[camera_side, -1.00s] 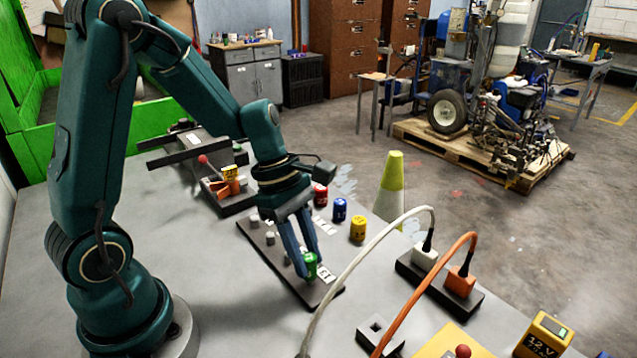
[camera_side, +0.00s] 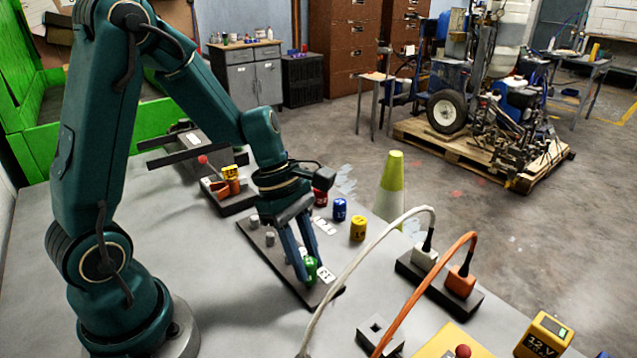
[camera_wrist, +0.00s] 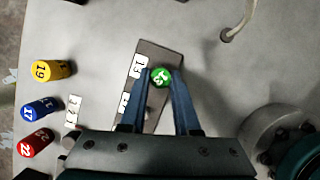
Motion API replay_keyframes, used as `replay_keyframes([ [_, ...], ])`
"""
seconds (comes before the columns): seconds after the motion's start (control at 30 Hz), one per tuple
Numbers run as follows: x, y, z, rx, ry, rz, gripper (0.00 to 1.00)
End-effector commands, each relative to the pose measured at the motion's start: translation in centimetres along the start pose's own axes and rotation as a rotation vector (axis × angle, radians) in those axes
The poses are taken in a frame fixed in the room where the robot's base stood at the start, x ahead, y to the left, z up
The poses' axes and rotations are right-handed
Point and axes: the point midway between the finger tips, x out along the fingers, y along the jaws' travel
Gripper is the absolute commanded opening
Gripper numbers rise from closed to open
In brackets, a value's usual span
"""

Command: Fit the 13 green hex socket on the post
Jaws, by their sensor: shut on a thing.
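The green hex socket (camera_side: 310,268) is between the fingertips of my gripper (camera_side: 308,276), which is shut on it. In the wrist view the green socket (camera_wrist: 161,78) shows its top with white digits, over the far end of the dark post rail (camera_wrist: 152,52). The rail (camera_side: 262,252) carries several grey posts and white number labels. The label 13 (camera_wrist: 138,67) lies beside the socket. The post under the socket is hidden, so I cannot tell whether the socket is around it or above it.
Yellow (camera_side: 358,228), blue (camera_side: 340,210) and red (camera_side: 320,197) sockets stand behind the rail. A white cable (camera_side: 345,262) and an orange cable (camera_side: 420,290) arch up at the right. A traffic cone (camera_side: 391,190) stands beyond. The table left of the rail is clear.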

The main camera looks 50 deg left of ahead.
Motion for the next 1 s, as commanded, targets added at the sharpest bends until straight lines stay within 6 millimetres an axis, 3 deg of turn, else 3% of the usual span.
replay_keyframes([
  [0.43,1.02,-0.01,-0.39,-0.001,0.001,0.000,0.00],
  [0.47,1.04,0.00,-0.40,0.000,0.001,0.000,0.34],
  [0.53,1.01,0.01,-0.39,0.000,0.001,0.001,0.61],
  [0.57,1.01,0.01,-0.39,0.000,0.001,0.001,0.65],
  [0.77,1.00,0.02,-0.38,0.000,0.001,0.001,0.65],
  [0.83,1.00,0.02,-0.39,0.000,0.001,0.001,0.84],
  [1.0,1.00,0.02,-0.39,0.000,0.001,0.001,0.85],
])
